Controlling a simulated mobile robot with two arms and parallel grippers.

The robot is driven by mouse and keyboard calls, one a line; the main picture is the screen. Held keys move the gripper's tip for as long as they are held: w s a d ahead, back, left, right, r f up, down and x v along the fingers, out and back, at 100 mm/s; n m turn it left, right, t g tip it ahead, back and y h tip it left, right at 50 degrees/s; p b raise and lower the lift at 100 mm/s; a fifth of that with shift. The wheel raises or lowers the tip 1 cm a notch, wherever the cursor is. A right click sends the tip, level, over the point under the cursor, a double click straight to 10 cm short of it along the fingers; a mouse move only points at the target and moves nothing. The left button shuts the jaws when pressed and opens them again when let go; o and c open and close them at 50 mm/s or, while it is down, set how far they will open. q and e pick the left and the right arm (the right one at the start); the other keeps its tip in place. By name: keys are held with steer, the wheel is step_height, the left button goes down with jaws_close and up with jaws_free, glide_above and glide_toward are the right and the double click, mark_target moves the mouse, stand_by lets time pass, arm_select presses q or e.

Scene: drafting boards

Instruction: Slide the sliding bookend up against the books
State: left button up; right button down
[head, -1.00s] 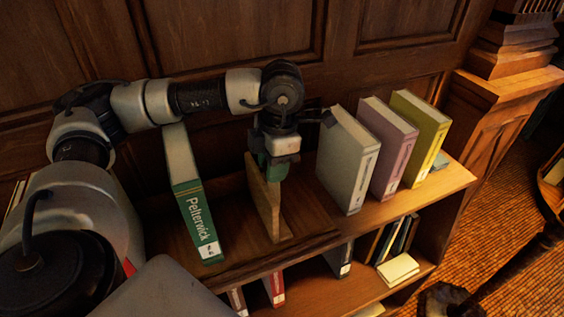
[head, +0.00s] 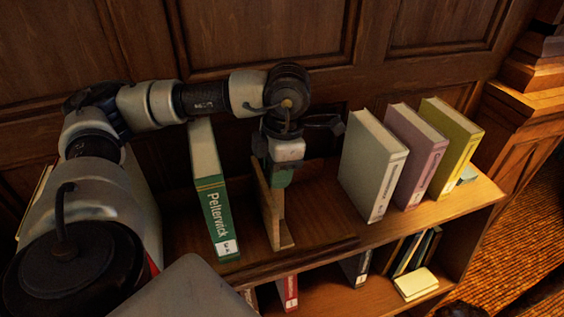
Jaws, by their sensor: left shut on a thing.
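The sliding bookend (head: 266,210) is a thin upright wooden panel with a small foot on top of the low bookcase. My left gripper (head: 279,172) points down and is shut on the upper part of the bookend. A green book marked Pelterwick (head: 219,222) stands to the left of the bookend, with a gap between them. Three spaced books stand to the right: a pale grey one (head: 371,172), a pink one (head: 415,160) and a yellow one (head: 454,150). A wider gap separates the bookend from the grey book. My right gripper is not in view.
My left arm hides much of what stands left of the green book. The bookcase top (head: 330,222) is bare between bookend and grey book. A panelled wall (head: 270,35) rises behind. More books (head: 416,284) are on the shelf below.

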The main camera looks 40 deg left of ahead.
arm_select(q)
steer(key=shift+s+a+b, duration=0.25)
steer(key=shift+s+a, duration=0.2)
steer(key=shift+s, duration=0.3)
steer(key=shift+s+a+b, duration=0.3)
steer(key=shift+s+a, duration=0.15)
steer(key=shift+s, duration=0.3)
steer(key=shift+s+a+b, duration=0.25)
steer(key=shift+s+a, duration=0.2)
steer(key=shift+s, duration=0.4)
steer(key=shift+s+a+b, duration=0.45)
steer(key=shift+s+a, duration=0.05)
steer(key=shift+s, duration=0.35)
steer(key=shift+s+a+b, duration=0.4)
steer(key=shift+s+a, duration=0.1)
steer(key=shift+s, duration=0.3)
steer(key=shift+s+a+b, duration=0.45)
steer(key=shift+s+a, duration=0.05)
steer(key=shift+s, duration=0.35)
